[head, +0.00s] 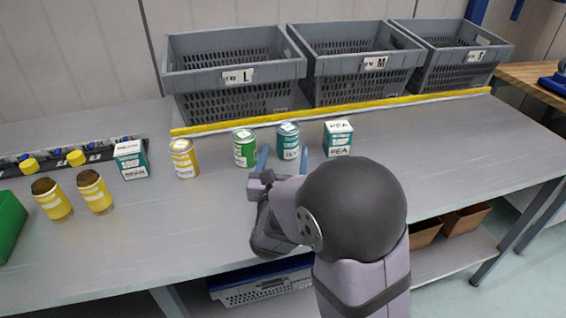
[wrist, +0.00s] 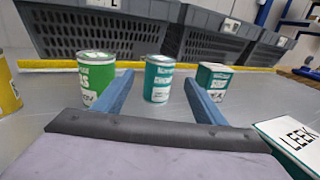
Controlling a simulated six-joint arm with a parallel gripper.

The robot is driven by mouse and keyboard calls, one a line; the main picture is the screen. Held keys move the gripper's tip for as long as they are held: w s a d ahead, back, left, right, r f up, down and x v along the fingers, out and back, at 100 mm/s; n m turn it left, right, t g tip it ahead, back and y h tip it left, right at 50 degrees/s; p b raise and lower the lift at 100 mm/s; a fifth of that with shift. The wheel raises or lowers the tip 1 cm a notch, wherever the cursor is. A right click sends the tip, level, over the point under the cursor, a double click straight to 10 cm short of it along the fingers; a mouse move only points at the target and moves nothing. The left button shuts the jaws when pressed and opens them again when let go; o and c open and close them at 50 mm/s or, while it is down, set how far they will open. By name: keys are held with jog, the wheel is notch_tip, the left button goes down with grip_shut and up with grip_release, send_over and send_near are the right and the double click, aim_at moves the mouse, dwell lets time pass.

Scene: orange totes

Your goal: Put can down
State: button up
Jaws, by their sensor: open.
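A teal can (head: 288,141) stands upright on the grey table, in the row of goods in front of the crates. In the wrist view the teal can (wrist: 158,79) stands between and just beyond my two open blue fingers. My gripper (head: 283,158) is open and holds nothing; in the wrist view its fingers (wrist: 158,95) spread to either side of the can. A green can (head: 244,148) stands just left of it, close outside the left finger in the wrist view (wrist: 95,78).
A teal-and-white box (head: 338,138) stands right of the can. A yellow can (head: 184,158), another box (head: 131,160) and two yellow jars (head: 94,191) stand left. Grey crates (head: 240,78) line the back behind a yellow strip (head: 330,112). The table's right side is clear.

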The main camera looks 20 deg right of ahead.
jog(key=shift+v, duration=1.25)
